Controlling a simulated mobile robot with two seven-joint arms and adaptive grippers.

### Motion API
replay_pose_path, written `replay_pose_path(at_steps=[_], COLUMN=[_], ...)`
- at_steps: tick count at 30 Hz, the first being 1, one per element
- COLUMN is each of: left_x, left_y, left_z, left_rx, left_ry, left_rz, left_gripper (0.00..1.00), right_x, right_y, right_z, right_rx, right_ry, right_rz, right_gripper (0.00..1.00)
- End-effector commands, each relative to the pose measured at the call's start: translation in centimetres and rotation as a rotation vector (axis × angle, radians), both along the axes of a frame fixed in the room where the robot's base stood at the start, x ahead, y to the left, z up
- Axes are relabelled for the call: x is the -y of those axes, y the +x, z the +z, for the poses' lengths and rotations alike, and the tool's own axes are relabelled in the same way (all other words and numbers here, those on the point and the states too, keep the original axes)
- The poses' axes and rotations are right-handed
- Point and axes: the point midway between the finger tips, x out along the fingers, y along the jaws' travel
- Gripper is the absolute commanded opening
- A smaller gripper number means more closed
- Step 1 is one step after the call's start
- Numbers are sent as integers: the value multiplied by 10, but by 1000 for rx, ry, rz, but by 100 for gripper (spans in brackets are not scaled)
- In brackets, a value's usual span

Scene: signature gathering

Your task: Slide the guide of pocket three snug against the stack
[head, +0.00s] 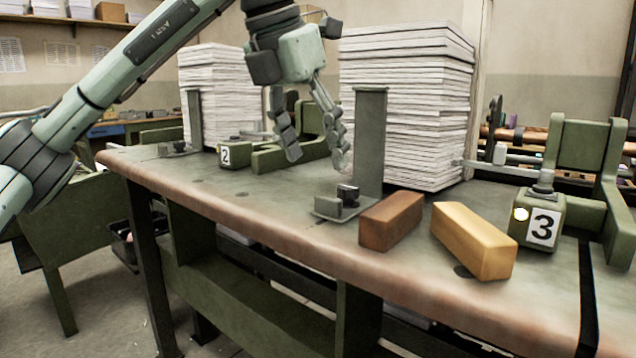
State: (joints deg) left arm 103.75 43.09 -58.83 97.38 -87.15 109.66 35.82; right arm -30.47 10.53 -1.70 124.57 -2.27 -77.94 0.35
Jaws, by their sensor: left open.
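A tall paper stack (420,110) stands on the table beside the block numbered 3 (543,226), which carries a knob on top and a lit yellowish spot. A green upright plate (370,140) stands at the stack's front left, with a low foot and dark knob (347,195); it looks like the guide. I cannot tell whether it touches the stack. A thin rod (500,168) runs from the number 3 side toward the stack. My left gripper (317,160) is open and empty, pointing down left of the plate. My right gripper is not in view.
A brown block (391,221) and a tan block (473,240) lie near the front edge of the table (270,205). Behind left are the block numbered 2 (231,154) and another paper stack (222,95). The table's left front is mostly clear.

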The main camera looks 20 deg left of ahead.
Motion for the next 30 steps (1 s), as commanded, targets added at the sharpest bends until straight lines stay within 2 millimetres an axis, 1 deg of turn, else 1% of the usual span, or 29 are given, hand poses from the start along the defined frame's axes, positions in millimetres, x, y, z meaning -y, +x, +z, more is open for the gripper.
replay_pose_path(at_steps=[4,12,15,20,27,30], left_x=[-1,5,7,8,8,8], left_y=[3,19,23,26,27,27], left_z=[-13,-53,-63,-71,-72,-72], left_rx=[-4,-4,-3,-2,-2,-2], left_ry=[22,18,17,16,15,15], left_rz=[9,5,5,5,4,4], left_gripper=[62,62,62,62,62,50], right_x=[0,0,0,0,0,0], right_y=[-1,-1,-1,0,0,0], right_z=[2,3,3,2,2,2], right_rx=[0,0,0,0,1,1], right_ry=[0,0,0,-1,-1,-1], right_rz=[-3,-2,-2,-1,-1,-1], right_gripper=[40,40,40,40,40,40])
